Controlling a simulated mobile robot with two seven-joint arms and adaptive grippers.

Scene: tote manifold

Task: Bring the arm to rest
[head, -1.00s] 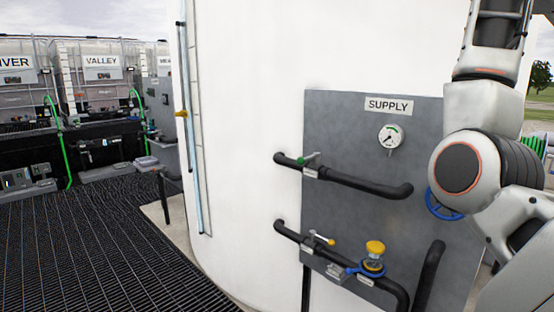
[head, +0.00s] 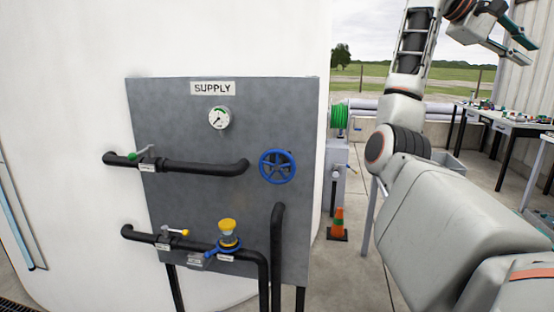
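My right arm (head: 405,140) rises at the right of the head view, bent at the elbow. Its gripper (head: 500,22) is at the top right, raised against the sky and a metal wall. Its fingers are spread apart, and I see nothing between them. It is clear of the grey SUPPLY panel (head: 185,120), which stands to its left. My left gripper is out of view.
The panel carries a gauge (head: 219,118), a blue handwheel (head: 277,166), black pipes (head: 205,168) and a yellow-capped valve (head: 228,228). A white tank (head: 60,100) stands behind it. An orange-green cone (head: 338,224) and a cluttered table (head: 500,122) are at right.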

